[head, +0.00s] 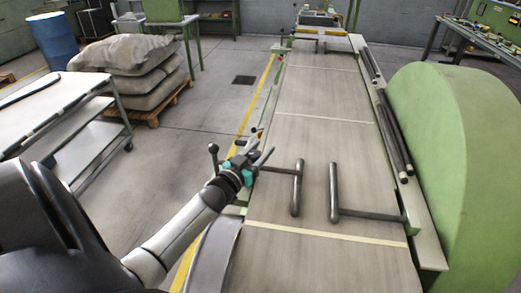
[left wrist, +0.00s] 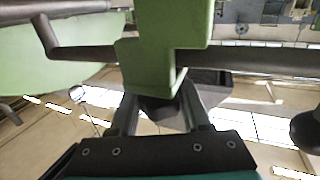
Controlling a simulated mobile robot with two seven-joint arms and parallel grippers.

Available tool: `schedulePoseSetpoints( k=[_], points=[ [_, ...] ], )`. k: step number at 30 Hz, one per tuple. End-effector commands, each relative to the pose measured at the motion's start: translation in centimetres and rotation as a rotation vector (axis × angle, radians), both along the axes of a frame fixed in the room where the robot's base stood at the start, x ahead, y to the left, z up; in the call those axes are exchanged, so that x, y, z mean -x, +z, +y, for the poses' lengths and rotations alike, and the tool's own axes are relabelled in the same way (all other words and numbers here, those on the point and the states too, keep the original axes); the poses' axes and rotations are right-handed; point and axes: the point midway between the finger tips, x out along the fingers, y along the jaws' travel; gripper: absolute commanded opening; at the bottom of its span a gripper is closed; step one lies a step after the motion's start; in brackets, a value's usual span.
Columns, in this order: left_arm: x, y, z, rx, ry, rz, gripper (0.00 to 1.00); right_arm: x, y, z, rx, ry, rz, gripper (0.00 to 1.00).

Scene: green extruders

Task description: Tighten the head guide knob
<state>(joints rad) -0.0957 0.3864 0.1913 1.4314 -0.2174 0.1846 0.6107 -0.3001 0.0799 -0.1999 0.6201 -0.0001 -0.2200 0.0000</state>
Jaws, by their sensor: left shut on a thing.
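My left gripper (head: 260,156) is at the left edge of the machine bed, beside the mount of the left guide bar (head: 297,188). In the left wrist view the gripper (left wrist: 158,112) is shut on a dark knob (left wrist: 163,112), with one finger on each side. The knob sits just below a green bracket (left wrist: 165,60), through which a dark horizontal rod (left wrist: 225,56) runs. The knob is hidden behind the gripper in the head view. My right gripper is not in view.
A second guide bar (head: 334,192) stands opposite on the bed (head: 320,150). A ball-ended lever (head: 213,149) rises close to my left wrist. A large green housing (head: 425,150) is at the right. A cart (head: 50,105) and stacked sacks (head: 130,55) are at the left.

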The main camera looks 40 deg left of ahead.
Motion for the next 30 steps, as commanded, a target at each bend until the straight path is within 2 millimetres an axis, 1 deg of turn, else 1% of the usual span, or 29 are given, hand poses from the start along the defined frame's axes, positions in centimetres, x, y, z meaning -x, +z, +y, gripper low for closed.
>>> schedulePoseSetpoints(
  k=[1,6,7,14,24,30],
  points=[
    [0.01,-0.01,-0.01,0.0,0.0,0.0,0.21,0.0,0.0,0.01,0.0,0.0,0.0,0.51],
    [0.02,-0.02,-0.01,0.0,0.0,0.0,0.02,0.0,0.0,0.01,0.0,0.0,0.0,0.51],
    [0.02,-0.02,-0.01,0.0,0.0,0.0,0.0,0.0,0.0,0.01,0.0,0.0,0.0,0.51],
    [-0.03,0.0,-0.06,-0.002,-0.017,-0.001,0.0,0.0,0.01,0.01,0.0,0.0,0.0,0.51],
    [-0.11,-0.01,-0.56,-0.007,-0.187,-0.002,0.0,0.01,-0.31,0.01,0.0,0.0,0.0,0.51],
    [-0.05,0.0,-0.79,-0.002,-0.255,-0.002,0.0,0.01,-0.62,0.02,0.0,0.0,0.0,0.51]
  ],
)
